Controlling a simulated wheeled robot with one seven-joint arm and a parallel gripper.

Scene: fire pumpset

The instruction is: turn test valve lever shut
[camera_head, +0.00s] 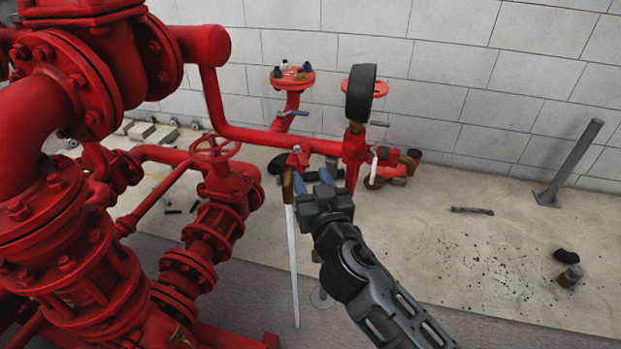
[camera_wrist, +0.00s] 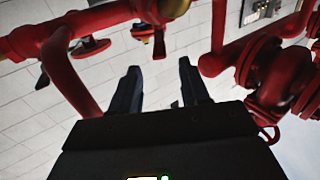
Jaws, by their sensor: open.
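A small red valve (camera_head: 297,159) sits under the horizontal red pipe, with a curved brass outlet (camera_head: 289,186) below it. A straight white stripe (camera_head: 293,265) runs down from the outlet towards the floor; I cannot tell if it is water or a rod. My gripper (camera_head: 314,180) is open, its bluish fingertips just right of the outlet and below the valve. Which part is the test lever is unclear.
A dark round gauge (camera_head: 360,93) stands on the red pipe right of the valve. Large red pump piping (camera_head: 90,230) fills the left.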

